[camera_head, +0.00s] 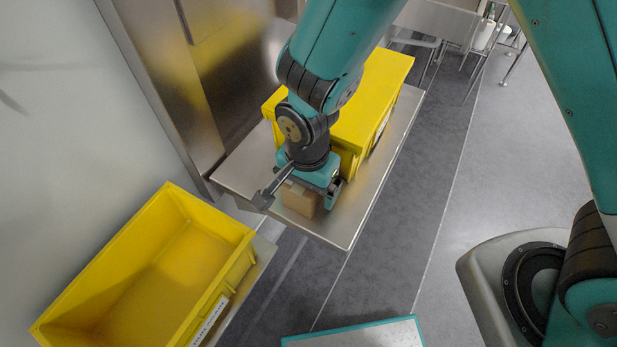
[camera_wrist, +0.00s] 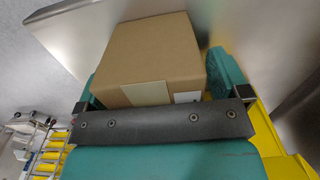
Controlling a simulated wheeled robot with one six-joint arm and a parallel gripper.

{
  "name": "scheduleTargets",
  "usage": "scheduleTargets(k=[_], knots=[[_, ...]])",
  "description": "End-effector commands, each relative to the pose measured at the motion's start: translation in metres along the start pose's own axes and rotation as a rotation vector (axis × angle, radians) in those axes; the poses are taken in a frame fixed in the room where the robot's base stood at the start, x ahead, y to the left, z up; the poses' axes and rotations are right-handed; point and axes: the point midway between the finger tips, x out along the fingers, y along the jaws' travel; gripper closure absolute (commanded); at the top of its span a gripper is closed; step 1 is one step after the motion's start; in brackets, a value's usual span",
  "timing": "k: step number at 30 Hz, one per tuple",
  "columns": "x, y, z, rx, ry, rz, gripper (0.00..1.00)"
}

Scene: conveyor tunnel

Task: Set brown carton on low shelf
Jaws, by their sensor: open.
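A small brown carton (camera_head: 300,198) stands on the steel surface (camera_head: 335,228), near its front end and in front of a yellow crate. My gripper (camera_head: 311,190) is right over the carton, with its jaws open. In the wrist view the carton (camera_wrist: 150,50) lies between the two teal fingers, one on each side. There is a visible gap at the right finger; contact at the left finger cannot be told. A pale tape strip and a white label show on the carton's near face. I cannot tell which surface is the low shelf.
A yellow crate (camera_head: 375,95) stands upside down or closed right behind my gripper on the steel surface. An open, empty yellow bin (camera_head: 100,262) stands at lower left. A steel wall panel (camera_head: 165,85) rises at the left.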

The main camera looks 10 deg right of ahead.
Motion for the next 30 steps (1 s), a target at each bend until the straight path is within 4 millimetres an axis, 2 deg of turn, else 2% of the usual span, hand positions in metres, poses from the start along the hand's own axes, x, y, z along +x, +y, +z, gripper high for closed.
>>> scheduleTargets(k=[4,5,12,13,14,26,30], knots=[[0.000,0.000,0.000,0.000,0.000,-0.001,0.06],[0.000,0.000,0.000,0.000,0.000,0.000,0.11],[0.000,0.000,0.000,0.000,0.000,0.000,0.66],[-0.001,0.000,0.000,0.000,0.000,-0.001,0.66],[-0.001,0.000,0.000,0.000,0.000,-0.001,0.71],[-0.006,-0.001,0.004,-0.001,0.001,-0.003,0.71],[-0.027,-0.001,0.004,0.000,0.001,-0.006,0.71]])
